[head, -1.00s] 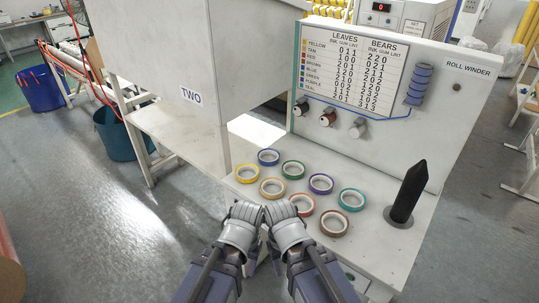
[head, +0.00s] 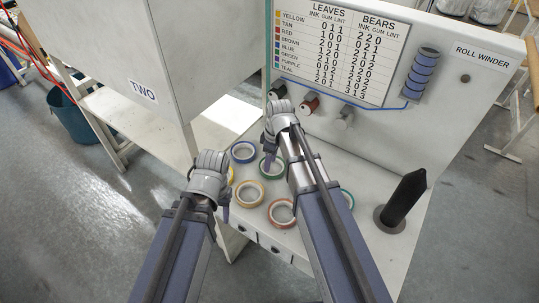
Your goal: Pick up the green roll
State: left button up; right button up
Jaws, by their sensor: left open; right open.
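The green roll (head: 269,177) lies flat on the white bench, between the blue roll and my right arm. My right gripper (head: 268,160) is over it with its fingers pointing down and hides part of its ring. It is open; whether the fingers touch the roll I cannot tell. My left gripper (head: 224,203) is open and empty, to the left of the rolls near the bench's left edge.
Blue (head: 243,159), tan (head: 250,205) and red (head: 282,224) rolls lie nearby. Yellow and teal (head: 348,199) rolls are partly hidden by my arms. A black post (head: 404,199) stands at right. A chart panel (head: 340,50) rises behind.

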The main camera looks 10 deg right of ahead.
aim_at(268, 175)
jog(key=shift+w+d+r, duration=0.15)
jog(key=shift+w, duration=0.05)
jog(key=shift+s, duration=0.1)
jog(key=shift+f+b, duration=0.3)
jog(key=shift+b, duration=0.05)
jog(key=shift+a+f+b, duration=0.2)
jog(key=shift+f+b, duration=0.85)
jog(key=shift+f, duration=0.05)
jog(key=shift+r, duration=0.1)
jog(key=f+b, duration=0.5)
jog(key=shift+a+f, duration=0.15)
jog(key=shift+a, duration=0.15)
grip_shut()
